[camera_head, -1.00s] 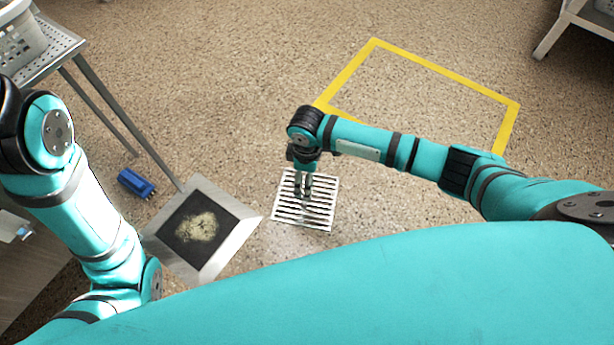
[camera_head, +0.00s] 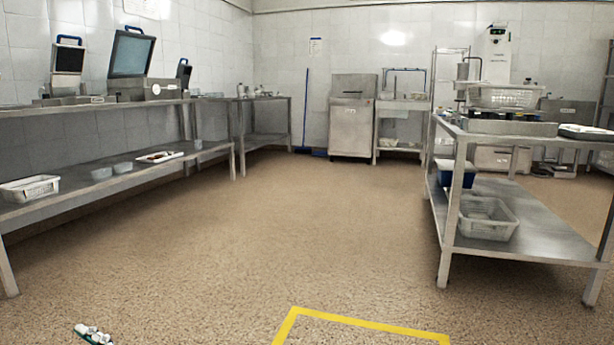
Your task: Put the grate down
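The grate is not in view now. Neither of my grippers shows, so I cannot see whether either one is open or shut. A second before, the white slatted grate lay at floor level below my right gripper, beside a square drain frame. The drain frame is also out of view now.
A yellow outline (camera_head: 370,323) marks the floor at the bottom. A small green and white item (camera_head: 92,334) lies at lower left. Steel shelving (camera_head: 100,187) lines the left wall. A steel table (camera_head: 540,235) with a perforated basket (camera_head: 487,218) stands at right. Open floor lies between.

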